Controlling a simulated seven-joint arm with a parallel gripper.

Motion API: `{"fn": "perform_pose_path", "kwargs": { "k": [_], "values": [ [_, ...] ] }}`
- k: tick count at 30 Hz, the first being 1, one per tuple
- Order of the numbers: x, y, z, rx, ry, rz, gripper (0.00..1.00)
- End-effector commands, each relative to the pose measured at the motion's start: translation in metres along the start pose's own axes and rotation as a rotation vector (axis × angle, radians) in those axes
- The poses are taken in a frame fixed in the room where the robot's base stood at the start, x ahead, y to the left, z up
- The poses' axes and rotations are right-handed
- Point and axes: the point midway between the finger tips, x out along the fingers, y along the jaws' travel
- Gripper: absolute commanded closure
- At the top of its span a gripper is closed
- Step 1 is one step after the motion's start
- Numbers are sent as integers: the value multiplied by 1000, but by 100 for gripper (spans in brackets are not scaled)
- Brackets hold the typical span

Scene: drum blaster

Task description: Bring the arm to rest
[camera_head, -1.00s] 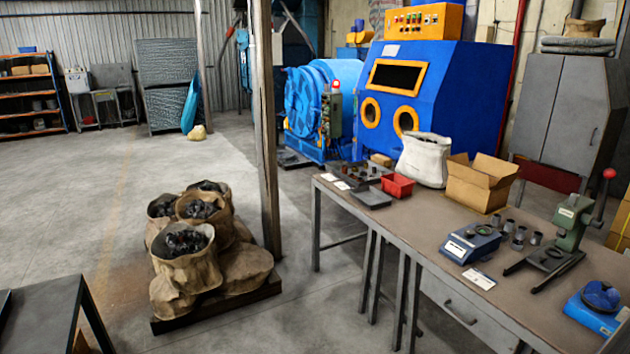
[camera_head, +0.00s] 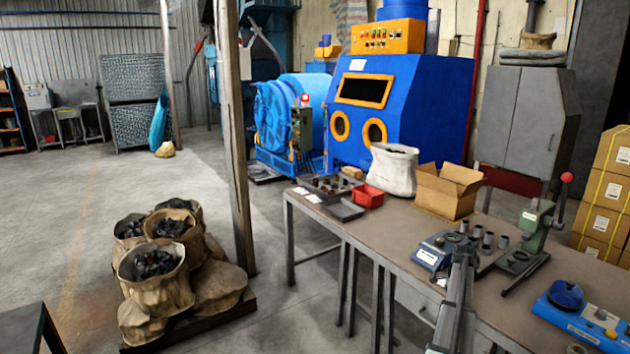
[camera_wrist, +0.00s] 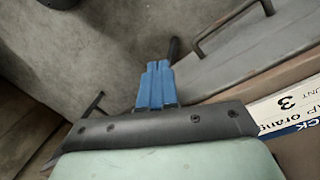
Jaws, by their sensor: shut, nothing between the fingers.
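My gripper (camera_wrist: 157,68) shows in the wrist view. Its two blue fingers are together with nothing between them. They stick out from a dark bar across the front of the hand and hang over the grey floor. A pale green surface fills the bottom of that view. In the head view, a grey link of my arm (camera_head: 455,305) rises from the bottom edge in front of the workbench, its upper end close to the blue scale. I cannot make out the fingers there.
The workbench (camera_head: 340,222) carries a blue scale (camera_head: 436,254), small grey cups, a green press (camera_head: 533,225), a carton (camera_head: 447,190) and a red bin (camera_head: 368,196). A drawer handle (camera_wrist: 225,28) and a printed label (camera_wrist: 290,108) are close right of the fingers. Open floor lies left.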

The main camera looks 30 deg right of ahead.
Motion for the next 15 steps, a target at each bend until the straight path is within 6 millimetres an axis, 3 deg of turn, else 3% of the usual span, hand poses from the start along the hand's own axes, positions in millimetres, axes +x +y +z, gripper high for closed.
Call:
{"fn": "perform_pose_path", "kwargs": {
  "k": [1,8,15],
  "values": [
    [21,-1,29,-57,-4,15,100],
    [106,-1,141,-325,-15,70,100],
    [188,28,250,-605,-30,131,100]
  ]
}}
